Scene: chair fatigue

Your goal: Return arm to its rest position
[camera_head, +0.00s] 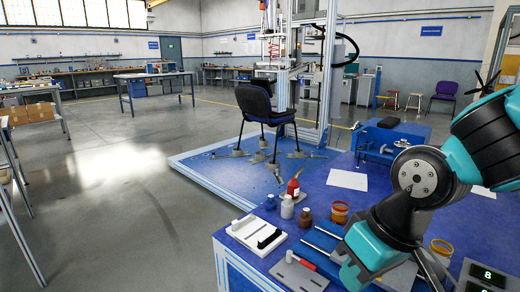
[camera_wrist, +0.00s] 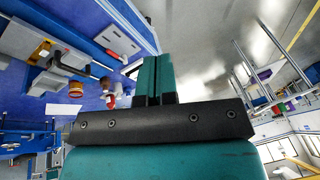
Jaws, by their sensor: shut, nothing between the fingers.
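My gripper (camera_wrist: 155,76) shows in the wrist view with its two teal fingers together and nothing between them. Its dark crossbar spans the lower middle of that view. In the head view my teal and black arm is folded at the right, over the right part of the blue workbench (camera_head: 335,200). I cannot clearly make out the fingers there.
The bench holds a white tray (camera_head: 242,228), a white bottle (camera_head: 287,207), a red-topped bottle (camera_head: 293,186), an orange-brown jar (camera_head: 340,211) and a blue vise (camera_head: 392,143). A dark chair (camera_head: 257,107) stands on the blue test platform behind. Open floor (camera_head: 130,190) lies left.

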